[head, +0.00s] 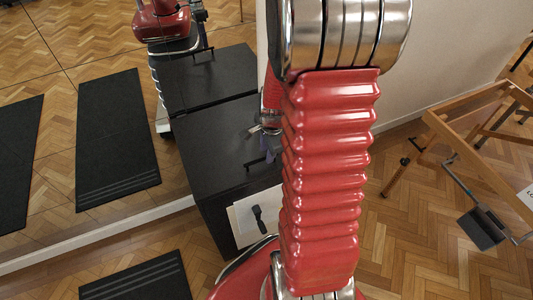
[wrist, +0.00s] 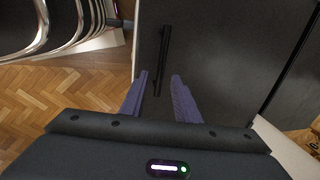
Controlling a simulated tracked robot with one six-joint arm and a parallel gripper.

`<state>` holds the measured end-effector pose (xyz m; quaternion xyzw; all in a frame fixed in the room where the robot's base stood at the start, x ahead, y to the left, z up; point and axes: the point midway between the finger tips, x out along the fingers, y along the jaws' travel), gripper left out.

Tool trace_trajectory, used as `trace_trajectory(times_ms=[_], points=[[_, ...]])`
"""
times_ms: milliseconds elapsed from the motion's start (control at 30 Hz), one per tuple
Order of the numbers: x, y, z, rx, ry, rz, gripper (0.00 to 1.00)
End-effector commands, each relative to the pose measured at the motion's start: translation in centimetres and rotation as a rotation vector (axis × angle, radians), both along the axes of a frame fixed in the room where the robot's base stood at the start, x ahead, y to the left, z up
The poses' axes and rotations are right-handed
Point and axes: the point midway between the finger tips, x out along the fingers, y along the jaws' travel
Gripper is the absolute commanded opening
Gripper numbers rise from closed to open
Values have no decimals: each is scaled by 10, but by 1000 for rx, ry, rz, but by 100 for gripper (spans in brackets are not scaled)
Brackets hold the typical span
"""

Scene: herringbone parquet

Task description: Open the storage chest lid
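The black storage chest (head: 215,150) stands against the mirrored wall, and its lid looks shut and flat. A dark bar handle (head: 257,161) is on the lid; it also shows in the wrist view as a long thin black bar (wrist: 164,50). My gripper (head: 266,140) is over the lid near the handle, partly hidden behind my red arm. In the wrist view my gripper (wrist: 160,76) has its two purple fingers apart, with the bar's near part between their tips. It grips nothing; I cannot tell how far above the lid the tips are.
The mirror (head: 50,110) at left reflects the chest, a mat and my body. A dark mat (head: 140,277) lies on the parquet at bottom left. A white panel with a black piece (head: 258,218) is in front of the chest. A wooden frame (head: 465,150) stands at right.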

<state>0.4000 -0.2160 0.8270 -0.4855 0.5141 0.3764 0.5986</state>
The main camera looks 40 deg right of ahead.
Motion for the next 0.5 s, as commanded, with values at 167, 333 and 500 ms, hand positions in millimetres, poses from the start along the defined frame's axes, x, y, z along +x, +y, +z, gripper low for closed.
trace_trajectory(times_ms=[167, 333, 500], points=[[3, -1, -14, 0, 0, 0, 29], [3, -1, -19, 0, 0, 0, 29], [4, -1, -19, 0, 0, -1, 29]])
